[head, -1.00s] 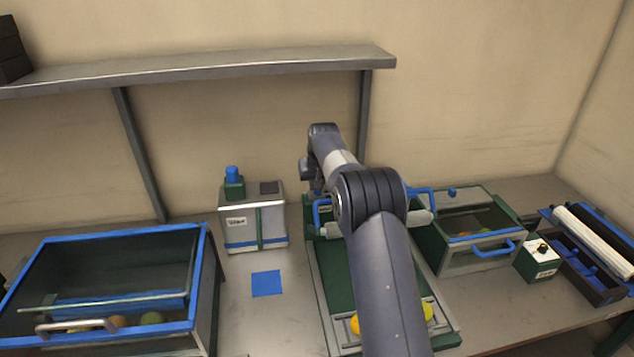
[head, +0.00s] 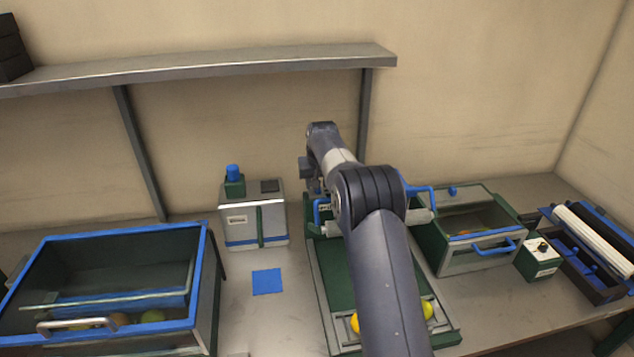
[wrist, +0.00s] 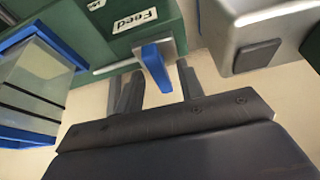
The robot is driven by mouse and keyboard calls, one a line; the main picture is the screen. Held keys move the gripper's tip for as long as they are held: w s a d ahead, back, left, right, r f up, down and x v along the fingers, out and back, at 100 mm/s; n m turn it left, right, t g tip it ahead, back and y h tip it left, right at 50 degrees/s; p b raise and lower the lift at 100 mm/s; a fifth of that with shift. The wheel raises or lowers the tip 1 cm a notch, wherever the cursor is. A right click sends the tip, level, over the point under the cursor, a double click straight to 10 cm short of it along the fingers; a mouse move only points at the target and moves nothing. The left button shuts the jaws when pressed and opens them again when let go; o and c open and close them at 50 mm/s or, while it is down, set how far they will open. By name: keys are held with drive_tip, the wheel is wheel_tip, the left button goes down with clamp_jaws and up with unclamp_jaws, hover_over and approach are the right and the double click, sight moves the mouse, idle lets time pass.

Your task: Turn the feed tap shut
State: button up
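The feed tap shows in the wrist view as a blue lever (wrist: 156,68) on the front of a green housing (wrist: 115,28) with a white "Feed" label (wrist: 136,20). My gripper (wrist: 158,83) is open, with its dark fingers on either side of the lever's end. The lever sits in the gap between the fingertips; I cannot tell whether either finger touches it. In the head view my arm covers most of the tap and the fingers.
A grey box (head: 236,238) stands left of the green conveyor (head: 334,285); a blue square (head: 267,282) lies before it. A blue-rimmed bin (head: 213,258) is at the left, and a green-and-grey bin (head: 450,263) is at the right. A shelf (head: 200,68) runs above.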

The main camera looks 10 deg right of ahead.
drive_tip(key=b+v, duration=0.2)
drive_tip(key=v, duration=0.8)
drive_tip(key=shift+s+r, duration=0.25)
drive_tip(key=shift+r, duration=0.1)
drive_tip(key=shift+f, duration=0.1)
drive_tip(key=p+x, duration=0.2)
drive_tip(key=x, duration=0.9)
drive_tip(key=shift+w, duration=0.1)
drive_tip(key=shift+n, duration=0.7)
drive_tip(key=shift+r+y, duration=0.2)
drive_tip(key=shift+y, duration=0.1)
